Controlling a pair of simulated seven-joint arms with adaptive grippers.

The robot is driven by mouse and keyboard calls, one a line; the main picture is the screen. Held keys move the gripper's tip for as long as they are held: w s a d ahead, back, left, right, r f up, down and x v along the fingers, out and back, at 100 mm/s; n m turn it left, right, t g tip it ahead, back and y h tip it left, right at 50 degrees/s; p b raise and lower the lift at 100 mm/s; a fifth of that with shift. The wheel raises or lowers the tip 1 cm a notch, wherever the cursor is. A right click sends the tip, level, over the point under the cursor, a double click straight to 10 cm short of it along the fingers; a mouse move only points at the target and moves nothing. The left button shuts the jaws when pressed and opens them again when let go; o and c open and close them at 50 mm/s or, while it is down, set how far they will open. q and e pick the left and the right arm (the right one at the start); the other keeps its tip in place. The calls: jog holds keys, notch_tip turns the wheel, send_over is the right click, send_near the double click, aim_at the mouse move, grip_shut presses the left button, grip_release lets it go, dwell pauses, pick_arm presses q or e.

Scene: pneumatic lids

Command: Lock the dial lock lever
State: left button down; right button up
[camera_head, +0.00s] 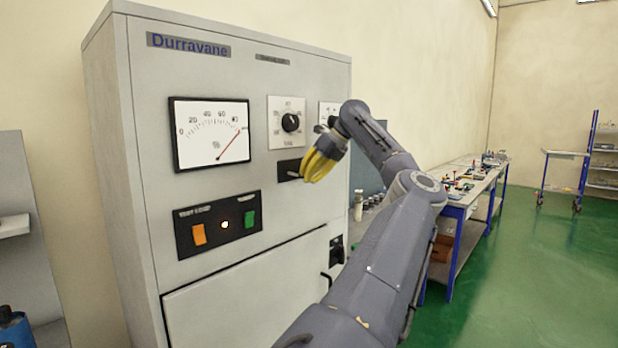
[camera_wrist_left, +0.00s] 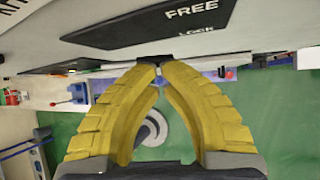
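The dial lock lever sits on a small black plate (camera_head: 288,170) below the black dial (camera_head: 291,123) on the grey cabinet. In the left wrist view this plate (camera_wrist_left: 150,24) is marked FREE and LOCK. My left gripper (camera_head: 308,178) is in front of the plate's right end. In the left wrist view its yellow fingers (camera_wrist_left: 157,64) curve together, with tips almost meeting around a small dark piece that looks like the lever's end. The fingers hide most of the lever, and which mark it points to cannot be read. My right gripper is not in view.
A workbench (camera_head: 461,190) with small parts stands at the right.

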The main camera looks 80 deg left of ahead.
pick_arm(q)
jog(key=shift+r, duration=0.2)
jog(key=shift+r, duration=0.7)
